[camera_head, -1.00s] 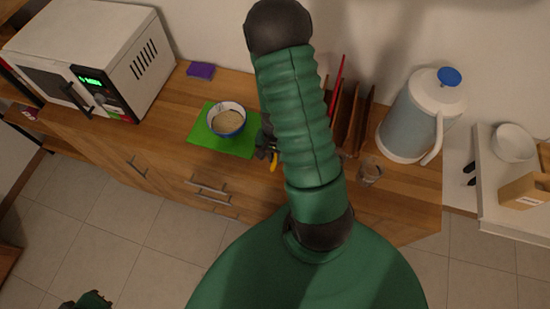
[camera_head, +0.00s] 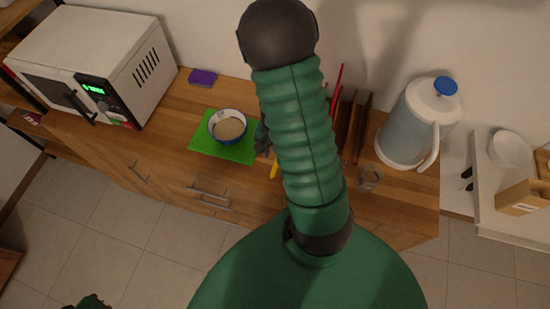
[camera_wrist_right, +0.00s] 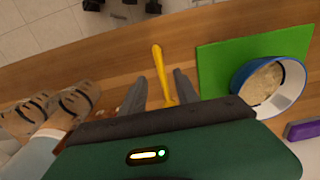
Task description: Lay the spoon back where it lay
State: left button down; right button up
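The yellow spoon (camera_wrist_right: 159,68) appears to lie on the wooden counter beside the green mat (camera_wrist_right: 250,55), its handle towards the front edge. Its far end is hidden by my wrist. In the head view a short piece of the spoon (camera_head: 274,170) shows beside my arm. My right gripper (camera_wrist_right: 161,76) is open, one finger on each side of the spoon with gaps between. In the head view my right gripper (camera_head: 262,138) is mostly hidden behind my arm. Only a small green part of my left arm shows at the bottom left; its gripper is not visible.
A blue-rimmed bowl (camera_head: 228,126) of pale contents stands on the mat. A purple block (camera_head: 202,77), a microwave (camera_head: 95,65), a glass (camera_head: 369,179), a dark rack (camera_head: 352,125) and a blue-lidded jug (camera_head: 412,125) stand around. Jars (camera_wrist_right: 75,100) are left in the wrist view.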

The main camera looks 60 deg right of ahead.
jog(key=w+a+r+n+t, duration=0.1)
jog(key=w+a+r+n, duration=0.1)
jog(key=a+n, duration=0.3)
jog(key=w+a+r+n, duration=0.2)
jog(key=a+r+n, duration=0.3)
jog(key=a, duration=0.3)
jog(key=w+a+r+n+t, duration=0.1)
jog(key=w+a+r+n, duration=0.1)
jog(key=a+r+n, duration=0.2)
jog(key=shift+w+a+r+n+t+p, duration=0.2)
jog(key=shift+w+a+n+t+p, duration=0.15)
jog(key=shift+a, duration=1.1)
jog(key=shift+d, duration=0.2)
